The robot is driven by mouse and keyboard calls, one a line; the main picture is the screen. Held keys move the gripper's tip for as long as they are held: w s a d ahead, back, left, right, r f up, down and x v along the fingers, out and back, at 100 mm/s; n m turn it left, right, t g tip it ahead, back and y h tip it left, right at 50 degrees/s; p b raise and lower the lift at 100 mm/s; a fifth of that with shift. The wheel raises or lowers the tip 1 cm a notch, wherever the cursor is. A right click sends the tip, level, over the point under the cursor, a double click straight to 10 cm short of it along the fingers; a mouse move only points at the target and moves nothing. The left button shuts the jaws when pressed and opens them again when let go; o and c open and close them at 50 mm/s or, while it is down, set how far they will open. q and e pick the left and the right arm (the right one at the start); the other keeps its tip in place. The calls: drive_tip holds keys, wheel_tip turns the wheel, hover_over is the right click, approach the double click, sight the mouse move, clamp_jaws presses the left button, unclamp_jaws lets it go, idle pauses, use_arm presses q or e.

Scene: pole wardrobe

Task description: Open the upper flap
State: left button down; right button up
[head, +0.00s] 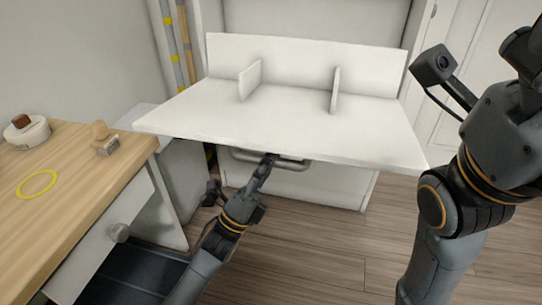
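A wide white panel (285,118) lies flat like a shelf in the middle of the head view, with two small upright dividers on it and a low back board behind. I cannot tell whether this panel is the upper flap. A grey bar handle (290,163) shows just below its front edge, on the white cabinet front (310,187). My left gripper (241,174) is in front of the cabinet, with its fingers spread apart. One finger reaches up to the handle and overlaps it in the picture; contact is unclear. My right arm stands at the right, its gripper out of view.
A wooden-topped counter (75,175) with a drawer stands at the left, holding a brush (106,140), a round white item (26,131) and a yellow ring (38,184). Wooden floor (310,250) is clear in front. White doors (470,80) stand behind at the right.

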use_arm(q)
drive_tip(key=c, duration=1.4)
unclamp_jaws()
drive_tip(key=shift+s+a+r, duration=0.1)
drive_tip(key=shift+s, duration=0.05)
drive_tip(key=shift+s+a+f, duration=0.1)
drive_tip(key=shift+f, duration=0.2)
drive_tip(key=v, duration=1.1)
drive_tip(key=shift+s+a+f, duration=0.1)
drive_tip(key=shift+a+f, duration=0.05)
